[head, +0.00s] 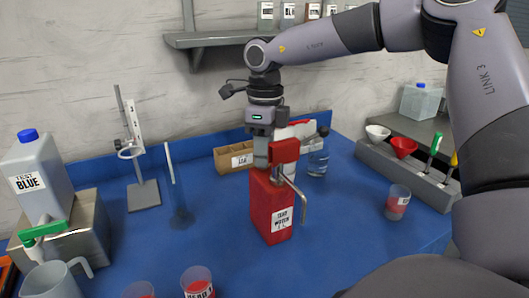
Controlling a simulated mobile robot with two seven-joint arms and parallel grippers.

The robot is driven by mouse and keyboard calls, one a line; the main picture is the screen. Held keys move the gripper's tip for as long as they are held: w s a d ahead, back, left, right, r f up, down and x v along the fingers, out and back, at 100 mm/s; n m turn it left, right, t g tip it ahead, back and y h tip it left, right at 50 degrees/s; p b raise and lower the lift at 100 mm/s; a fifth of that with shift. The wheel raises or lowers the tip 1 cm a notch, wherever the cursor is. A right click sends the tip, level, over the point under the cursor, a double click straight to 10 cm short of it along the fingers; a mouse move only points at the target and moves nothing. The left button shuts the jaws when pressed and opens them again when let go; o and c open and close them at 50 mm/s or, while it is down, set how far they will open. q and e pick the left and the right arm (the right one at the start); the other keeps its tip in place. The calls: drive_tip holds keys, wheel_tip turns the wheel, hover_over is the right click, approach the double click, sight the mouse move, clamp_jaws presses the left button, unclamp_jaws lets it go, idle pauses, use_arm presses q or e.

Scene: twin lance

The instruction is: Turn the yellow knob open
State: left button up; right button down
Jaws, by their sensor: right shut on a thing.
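No yellow knob is clearly visible in the head view. A red container (270,208) with a "TEST WATER" label stands upright on the blue bench. A red block (285,151) sits at its top, with a bent metal spout (302,203) coming out on the right. My right gripper (263,160) points down at the top of this container, beside the red block. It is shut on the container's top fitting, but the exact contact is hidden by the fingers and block. My left gripper is not in view.
Left are a "TEST BLUE" bottle (39,172) with a green-handled tap (42,230), a jug (52,281) and a stand (143,192). Cups (198,283) stand in front; another cup (397,204) is right. A wooden box (228,158) and clear bottle (318,160) are behind.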

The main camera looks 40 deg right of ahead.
drive_tip(key=n, duration=0.6)
drive_tip(key=shift+n, duration=0.4)
idle(0.4)
drive_tip(key=c, duration=0.9)
unclamp_jaws()
drive_tip(key=shift+r, duration=0.15)
drive_tip(key=shift+w+r, duration=0.2)
drive_tip(key=shift+r, duration=3.25)
